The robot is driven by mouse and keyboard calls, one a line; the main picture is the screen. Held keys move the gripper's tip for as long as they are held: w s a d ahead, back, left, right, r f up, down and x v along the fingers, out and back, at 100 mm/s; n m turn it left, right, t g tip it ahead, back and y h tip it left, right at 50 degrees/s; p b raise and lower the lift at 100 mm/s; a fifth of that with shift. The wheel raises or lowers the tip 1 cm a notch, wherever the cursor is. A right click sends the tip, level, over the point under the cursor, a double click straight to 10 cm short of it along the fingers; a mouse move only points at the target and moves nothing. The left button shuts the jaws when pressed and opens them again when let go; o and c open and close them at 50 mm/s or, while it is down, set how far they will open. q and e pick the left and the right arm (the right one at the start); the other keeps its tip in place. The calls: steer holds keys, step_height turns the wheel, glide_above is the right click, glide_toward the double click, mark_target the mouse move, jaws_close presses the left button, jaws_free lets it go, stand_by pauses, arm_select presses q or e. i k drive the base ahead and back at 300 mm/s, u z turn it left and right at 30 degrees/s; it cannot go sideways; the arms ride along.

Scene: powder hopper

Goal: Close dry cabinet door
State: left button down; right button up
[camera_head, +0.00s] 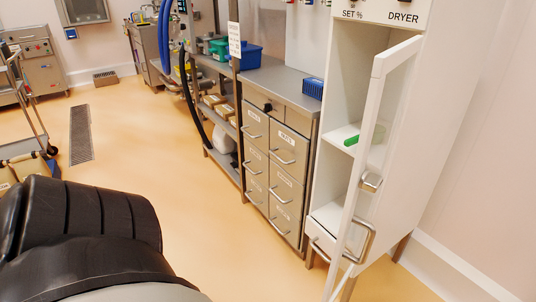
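The white dry cabinet (446,130), labelled DRYER, stands at the right of the head view. Its narrow door (381,62) has a white frame and a clear pane and stands open, swung out from the cabinet front. A metal latch (371,182) and a metal handle (367,240) show along the lower half of the door. Inside, a green item (351,140) lies on a white shelf, partly seen through the pane. Neither of my grippers is in view, and nothing is seen touching the door.
Shelving with bins is farther left. A cart (28,110) stands at the far left. The orange floor (200,225) in front is clear.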

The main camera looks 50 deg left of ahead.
mark_target(358, 210)
steer(key=u, duration=0.9)
steer(key=i, duration=0.55)
steer(key=u, duration=0.5)
steer(key=k, duration=1.05)
steer(key=z, duration=0.3)
steer(key=i, duration=1.05)
